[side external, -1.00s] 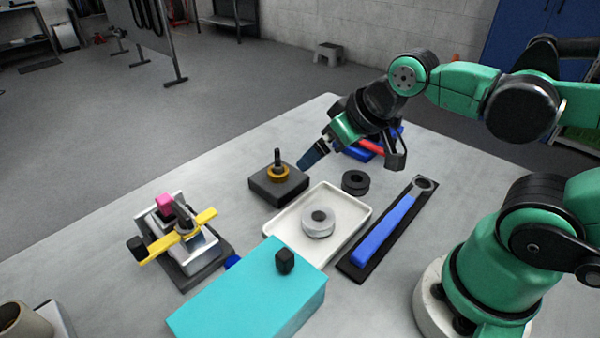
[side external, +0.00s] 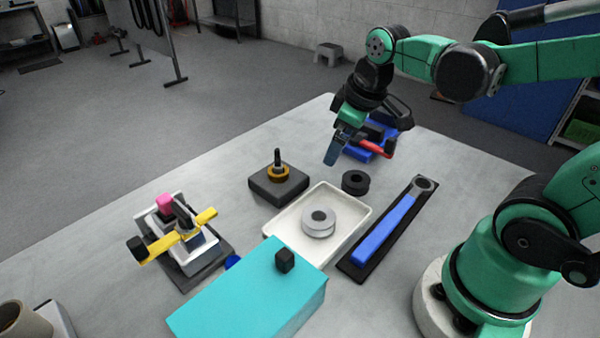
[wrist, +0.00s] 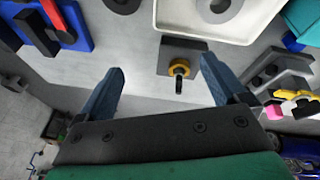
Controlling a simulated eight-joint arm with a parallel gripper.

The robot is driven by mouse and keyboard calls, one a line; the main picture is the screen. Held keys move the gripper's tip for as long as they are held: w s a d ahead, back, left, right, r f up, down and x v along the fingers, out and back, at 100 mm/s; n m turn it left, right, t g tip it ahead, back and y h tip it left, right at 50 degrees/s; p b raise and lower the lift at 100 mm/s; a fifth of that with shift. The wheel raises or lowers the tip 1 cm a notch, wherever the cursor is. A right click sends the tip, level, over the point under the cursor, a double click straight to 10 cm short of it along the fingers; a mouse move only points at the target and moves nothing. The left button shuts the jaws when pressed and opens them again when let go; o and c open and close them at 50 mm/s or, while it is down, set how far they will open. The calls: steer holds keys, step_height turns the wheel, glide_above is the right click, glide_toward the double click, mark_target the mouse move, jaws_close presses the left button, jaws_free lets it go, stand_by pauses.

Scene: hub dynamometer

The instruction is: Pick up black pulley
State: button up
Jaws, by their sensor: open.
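The black pulley (side external: 355,182) lies flat on the table beside the white tray's far right corner in the side view. At the top edge of the wrist view, a dark round part that looks like the pulley (wrist: 122,4) is cut off by the frame. My gripper (side external: 332,160) is above the table, up and to the left of the pulley in the side view, and apart from it.
The white tray (side external: 350,242) holds a silver pulley (side external: 318,222). A dark block with an orange-ringed post (side external: 278,184) stands left of it. A blue-handled wrench (side external: 385,230) lies right. A blue rack with red and black items (side external: 360,153) is behind. A teal box (side external: 245,300) is in front.

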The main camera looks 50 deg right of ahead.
mark_target(357, 176)
steer(key=d+f+n+g, duration=0.4)
steer(key=d+n, duration=0.1)
steer(key=d, duration=0.2)
steer(key=shift+y, duration=0.4)
steer(key=shift+a+f, duration=0.15)
steer(key=shift+f, duration=4.1)
steer(key=c, duration=0.9)
steer(key=shift+r, duration=4)
steer(key=shift+c, duration=0.2)
